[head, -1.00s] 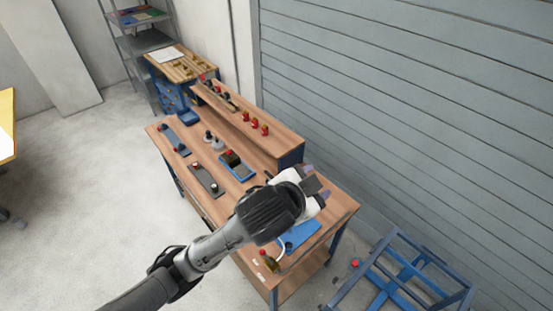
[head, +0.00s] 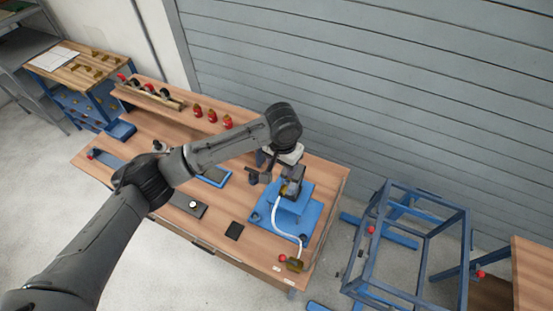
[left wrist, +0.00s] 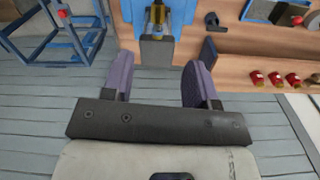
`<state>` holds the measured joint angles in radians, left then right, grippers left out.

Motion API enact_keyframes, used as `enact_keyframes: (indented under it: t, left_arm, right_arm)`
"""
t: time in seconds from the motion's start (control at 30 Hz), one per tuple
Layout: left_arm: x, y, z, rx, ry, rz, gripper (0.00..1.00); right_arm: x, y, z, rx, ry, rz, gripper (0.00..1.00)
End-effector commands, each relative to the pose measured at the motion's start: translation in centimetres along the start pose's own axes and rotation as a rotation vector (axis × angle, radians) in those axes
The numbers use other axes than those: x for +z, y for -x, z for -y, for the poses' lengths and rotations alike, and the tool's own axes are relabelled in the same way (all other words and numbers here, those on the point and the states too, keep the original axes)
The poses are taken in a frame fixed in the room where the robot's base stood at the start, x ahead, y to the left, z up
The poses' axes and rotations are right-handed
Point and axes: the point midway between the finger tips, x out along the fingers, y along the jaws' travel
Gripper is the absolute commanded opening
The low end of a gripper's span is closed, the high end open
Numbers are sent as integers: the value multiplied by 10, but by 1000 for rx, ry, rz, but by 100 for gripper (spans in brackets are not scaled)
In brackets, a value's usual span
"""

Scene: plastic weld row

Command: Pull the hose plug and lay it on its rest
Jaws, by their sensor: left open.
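A blue fixture plate (head: 262,212) lies at the right end of the bench. A grey block (head: 296,176) stands on it, with a brass-coloured fitting (head: 284,190), likely the hose plug, at its side. A white hose (head: 276,222) curves from there toward the front of the plate. My left gripper (head: 273,168) is just behind and above the fixture, partly hidden by its own wrist. In the left wrist view its fingers (left wrist: 158,72) are apart and empty; the grey block (left wrist: 158,50) and brass fitting (left wrist: 157,16) lie beyond them. I cannot identify the rest surely.
A brass piece (head: 294,264) with a red knob sits at the bench's front edge. A small black pad (head: 234,230) lies left of the plate. Red fittings (head: 212,116) stand on the rear shelf. A blue frame (head: 412,240) stands on the floor at right.

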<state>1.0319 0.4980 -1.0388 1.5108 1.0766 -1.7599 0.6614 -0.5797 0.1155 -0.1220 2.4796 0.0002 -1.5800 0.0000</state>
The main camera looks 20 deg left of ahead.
Motion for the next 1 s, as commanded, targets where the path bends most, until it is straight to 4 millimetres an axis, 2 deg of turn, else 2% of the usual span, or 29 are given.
enact_keyframes:
  t: [0.23, 0.37, 1.0]
  left_arm:
    - [2, -2, 0, -5, 129, 11, 53]
    - [2, -11, 0, -6, 145, 11, 53]
    - [4, -113, 0, -7, 142, 11, 53]
  right_arm:
    - [1, 0, -6, 16, 10, 2, 43]
    - [0, 2, -4, 10, 7, 1, 43]
    - [-4, 14, -1, 0, -2, 0, 43]
